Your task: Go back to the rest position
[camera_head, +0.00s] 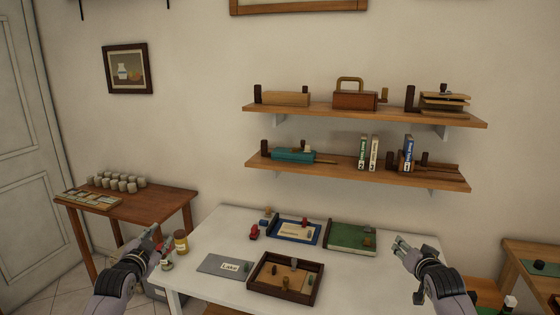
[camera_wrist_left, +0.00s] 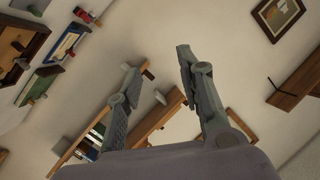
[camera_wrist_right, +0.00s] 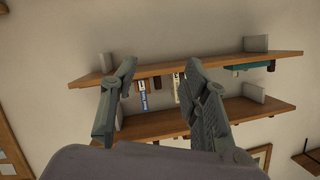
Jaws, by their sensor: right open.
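My left gripper (camera_head: 151,236) is raised at the left front of the white table, near two small jars. In the left wrist view its fingers (camera_wrist_left: 157,62) are apart with nothing between them. My right gripper (camera_head: 402,243) is raised over the table's right end. In the right wrist view its fingers (camera_wrist_right: 160,64) are also apart, with only the wall and shelves behind the gap. Neither gripper touches anything that I can see.
The white table (camera_head: 215,233) holds a wooden tray (camera_head: 262,286), a grey "Lake" board (camera_head: 215,264), a blue tray (camera_head: 276,235) and a green board (camera_head: 343,235). A yellow-labelled jar (camera_head: 181,242) stands by my left gripper. Two wall shelves (camera_head: 340,168) hang behind.

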